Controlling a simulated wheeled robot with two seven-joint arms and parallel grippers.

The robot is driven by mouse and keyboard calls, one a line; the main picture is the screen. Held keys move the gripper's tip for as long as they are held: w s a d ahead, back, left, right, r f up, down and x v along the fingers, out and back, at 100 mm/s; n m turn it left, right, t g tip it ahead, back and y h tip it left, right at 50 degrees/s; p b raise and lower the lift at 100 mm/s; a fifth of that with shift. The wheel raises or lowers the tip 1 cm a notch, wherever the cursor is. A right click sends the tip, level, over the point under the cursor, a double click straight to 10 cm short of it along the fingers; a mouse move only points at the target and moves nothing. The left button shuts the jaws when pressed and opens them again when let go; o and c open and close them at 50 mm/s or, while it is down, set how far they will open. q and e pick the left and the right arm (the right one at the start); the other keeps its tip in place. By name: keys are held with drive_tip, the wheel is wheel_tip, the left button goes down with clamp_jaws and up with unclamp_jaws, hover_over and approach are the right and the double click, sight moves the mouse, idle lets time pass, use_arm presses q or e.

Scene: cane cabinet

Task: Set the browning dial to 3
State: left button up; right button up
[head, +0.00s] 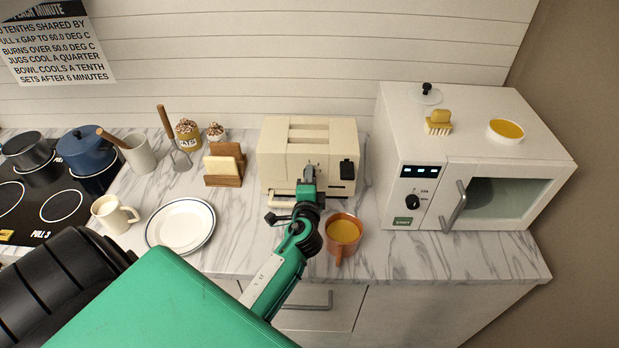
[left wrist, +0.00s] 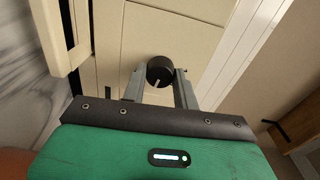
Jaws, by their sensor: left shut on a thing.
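The cream toaster (head: 280,150) stands on the counter against the wall, with two slots on top and a black lever (head: 347,170) at its front right. My left gripper (head: 308,172) is at the toaster's front face and hides the dial there in the head view. The dial's numbers cannot be read. My right gripper is not in view.
An orange mug (head: 343,231) stands close to the right of my left arm. A white plate (head: 181,226) and a wooden holder with bread (head: 224,165) are left of the toaster. A white microwave (head: 421,170) stands to the right.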

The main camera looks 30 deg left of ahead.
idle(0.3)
use_arm(q)
drive_tip(key=o, duration=1)
drive_tip(key=shift+c, duration=0.2)
drive_tip(key=b+v, duration=0.5)
drive_tip(key=v, duration=0.9)
